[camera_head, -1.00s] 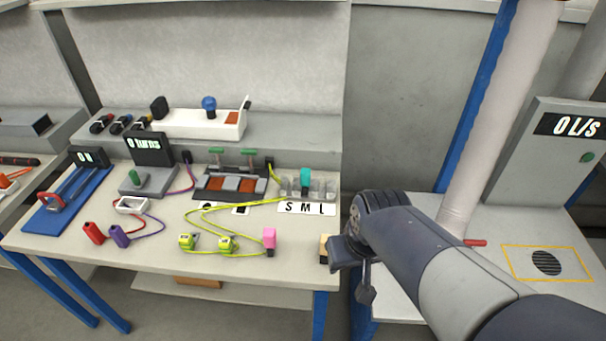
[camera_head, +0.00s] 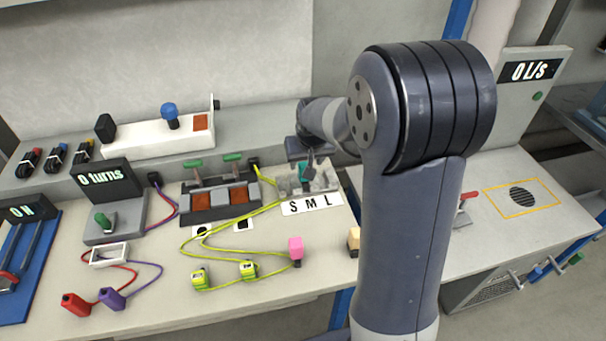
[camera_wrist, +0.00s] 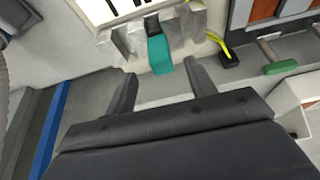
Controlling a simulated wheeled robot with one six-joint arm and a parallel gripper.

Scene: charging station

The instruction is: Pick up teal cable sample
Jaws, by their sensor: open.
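The teal cable sample (camera_wrist: 159,55) stands in a grey slotted holder (camera_wrist: 119,42) near the top middle of the wrist view. In the head view the teal sample (camera_head: 304,172) is partly hidden behind my gripper (camera_head: 309,158), in the holder (camera_head: 327,180) behind the S M L label (camera_head: 311,204). In the wrist view my gripper (camera_wrist: 160,82) is open. Its two fingers point toward the sample, one on each side of it in the picture. Nothing is between the fingertips that I can see as held.
A yellow cable (camera_head: 265,185) with a black plug runs beside the holder. The red-and-grey clamp unit (camera_head: 222,202) with green handles is to its left. A grey ledge (camera_head: 140,165) runs behind.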

